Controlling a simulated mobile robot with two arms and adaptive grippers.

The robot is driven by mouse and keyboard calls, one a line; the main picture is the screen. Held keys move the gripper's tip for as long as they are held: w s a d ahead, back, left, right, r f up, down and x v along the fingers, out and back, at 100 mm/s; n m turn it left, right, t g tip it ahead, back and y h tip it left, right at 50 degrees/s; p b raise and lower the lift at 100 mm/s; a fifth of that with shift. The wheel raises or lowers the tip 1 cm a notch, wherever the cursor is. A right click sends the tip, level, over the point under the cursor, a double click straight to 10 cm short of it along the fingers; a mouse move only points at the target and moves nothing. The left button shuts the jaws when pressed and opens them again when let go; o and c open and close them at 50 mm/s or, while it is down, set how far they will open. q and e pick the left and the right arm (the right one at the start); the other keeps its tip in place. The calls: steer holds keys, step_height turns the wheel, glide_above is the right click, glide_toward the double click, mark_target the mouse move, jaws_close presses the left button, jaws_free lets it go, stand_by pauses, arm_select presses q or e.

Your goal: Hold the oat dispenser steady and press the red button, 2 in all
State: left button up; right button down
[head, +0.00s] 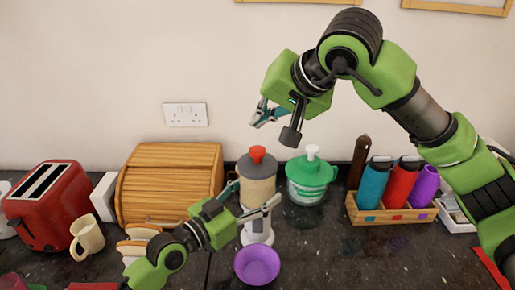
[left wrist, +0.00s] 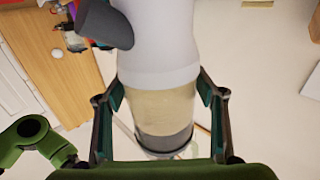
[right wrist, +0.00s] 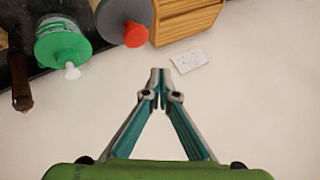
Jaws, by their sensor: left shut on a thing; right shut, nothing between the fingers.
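The oat dispenser (head: 257,188) stands upright on the dark counter. It has a clear body with beige contents, a grey lid and a red button (head: 257,154) on top. My left gripper (head: 250,207) is shut around its body; the left wrist view shows a finger on each side of the clear oat section (left wrist: 160,110). My right gripper (head: 276,124) is shut and empty, above the dispenser and apart from it. In the right wrist view the red button (right wrist: 136,36) lies beyond the closed fingertips (right wrist: 160,82). A purple bowl (head: 257,264) sits in front of the dispenser.
A green-lidded container (head: 310,176) with a white knob stands close right of the dispenser. A wooden bread box (head: 170,182), red toaster (head: 45,205) and cream mug (head: 87,236) are at left. A wooden rack (head: 390,214) holds bottles at right.

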mark_target(258, 148)
steer(key=shift+f, duration=1.95)
steer(key=shift+f, duration=0.1)
steer(key=shift+f, duration=0.3)
steer(key=shift+f, duration=1.2)
stand_by(0.7)
stand_by(0.3)
steer(key=shift+r, duration=1.55)
steer(key=shift+r, duration=2.55)
steer(key=shift+r, duration=0.1)
